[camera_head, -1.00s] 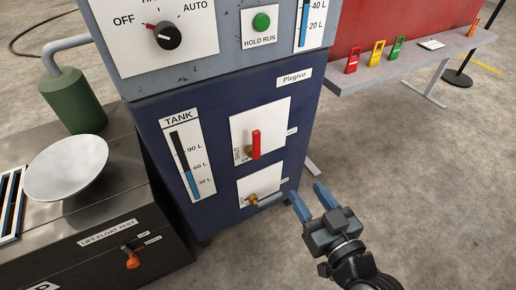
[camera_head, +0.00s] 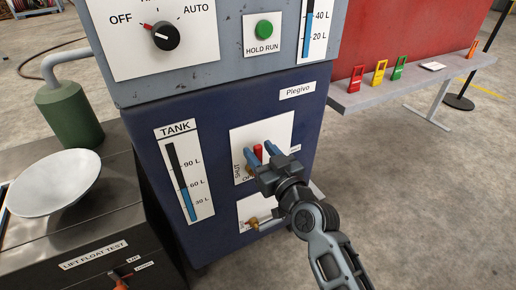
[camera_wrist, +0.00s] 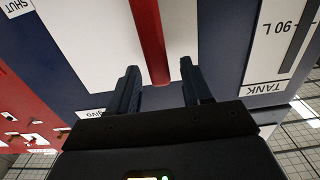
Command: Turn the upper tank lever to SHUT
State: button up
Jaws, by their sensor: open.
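The upper tank lever (camera_head: 258,151) is red and sits on a white plate on the dark blue cabinet. It points upward in the head view, with the SHUT label at the plate's left edge. My gripper (camera_head: 261,153) is open in front of this plate, with one blue finger on each side of the lever. In the wrist view the red lever (camera_wrist: 149,40) reaches down between the open fingers (camera_wrist: 160,82). A gap shows on both sides, wider on the right. My gripper hides part of the plate and the lever's base.
A lower lever (camera_head: 268,225) with a brass fitting sits just below, partly behind my arm. Above are a knob (camera_head: 165,36) and a green button (camera_head: 264,27). A dark bench with a pale dish (camera_head: 55,182) stands left. A grey shelf (camera_head: 420,82) with coloured tags stands right.

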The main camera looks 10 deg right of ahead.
jog(key=shift+x, duration=0.9)
jog(key=shift+c, duration=0.2)
grip_shut()
